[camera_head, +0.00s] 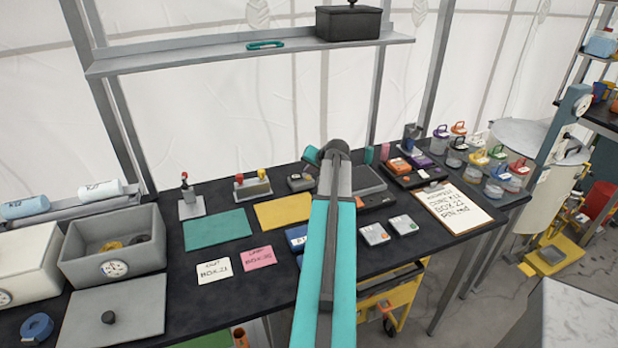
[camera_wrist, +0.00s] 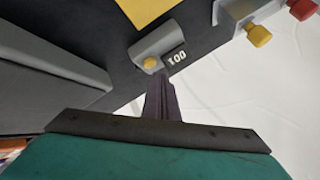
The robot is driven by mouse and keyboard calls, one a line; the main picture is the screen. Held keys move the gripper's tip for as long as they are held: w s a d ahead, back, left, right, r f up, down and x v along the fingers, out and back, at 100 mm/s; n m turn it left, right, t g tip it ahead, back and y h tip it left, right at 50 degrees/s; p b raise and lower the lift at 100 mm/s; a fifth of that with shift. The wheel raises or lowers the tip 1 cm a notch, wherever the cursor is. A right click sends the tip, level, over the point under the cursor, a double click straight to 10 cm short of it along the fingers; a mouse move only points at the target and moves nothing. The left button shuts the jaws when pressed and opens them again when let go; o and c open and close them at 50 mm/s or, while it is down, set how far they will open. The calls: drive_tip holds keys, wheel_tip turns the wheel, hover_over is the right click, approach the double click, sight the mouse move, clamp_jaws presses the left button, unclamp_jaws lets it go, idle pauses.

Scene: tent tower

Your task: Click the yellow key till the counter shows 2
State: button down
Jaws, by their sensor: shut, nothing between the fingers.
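The yellow key (camera_wrist: 150,63) is a small round button on a grey housing in the wrist view. Beside it is the counter (camera_wrist: 177,57), a dark window with white digits. The digits appear upside down in this view and read 001 when turned upright. The grey housing also shows in the head view (camera_head: 299,182), on the black table left of my arm. My gripper (camera_wrist: 159,80) is shut and empty, its dark fingertips close to the housing's edge near the key. I cannot tell if they touch. In the head view the fingers are hidden by my arm.
A grey box (camera_head: 252,189) with a yellow and a red knob stands left of the counter. A yellow mat (camera_head: 283,211) and a green mat (camera_head: 216,229) lie in front. A dark grey tray (camera_head: 366,180) is right of my arm. A clipboard (camera_head: 456,207) lies further right.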

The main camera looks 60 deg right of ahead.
drive_tip(key=shift+r, duration=0.1)
drive_tip(key=shift+r+p, duration=1.1)
drive_tip(key=shift+r, duration=1.35)
drive_tip(key=shift+s, duration=0.1)
idle(1.1)
